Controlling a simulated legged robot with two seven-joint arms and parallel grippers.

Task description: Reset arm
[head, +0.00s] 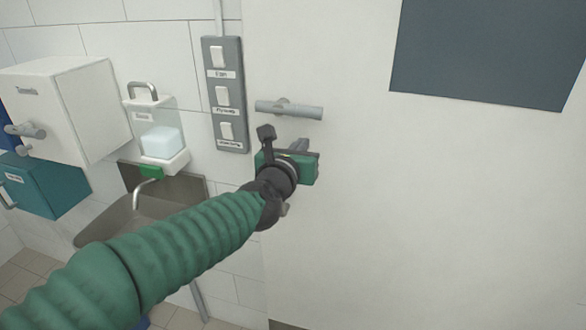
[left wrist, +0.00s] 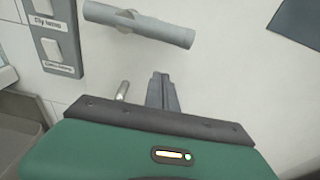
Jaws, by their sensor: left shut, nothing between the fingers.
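My left gripper (head: 300,146) reaches in from the left on a green ribbed arm, in front of a pale door. Its grey fingers (left wrist: 162,92) show in the left wrist view, shut together with nothing between them. The grey door handle (head: 289,109) is just above the gripper in the head view. In the left wrist view the handle (left wrist: 140,24) is beyond the fingertips, and the fingers look apart from it. My right gripper is in neither view.
A grey switch panel (head: 225,130) with three switches is on the tiled wall left of the door (head: 420,200). Further left are a soap dispenser (head: 160,142), a sink (head: 115,222), a white box (head: 85,105) and a teal box (head: 50,185). The door's right side is clear.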

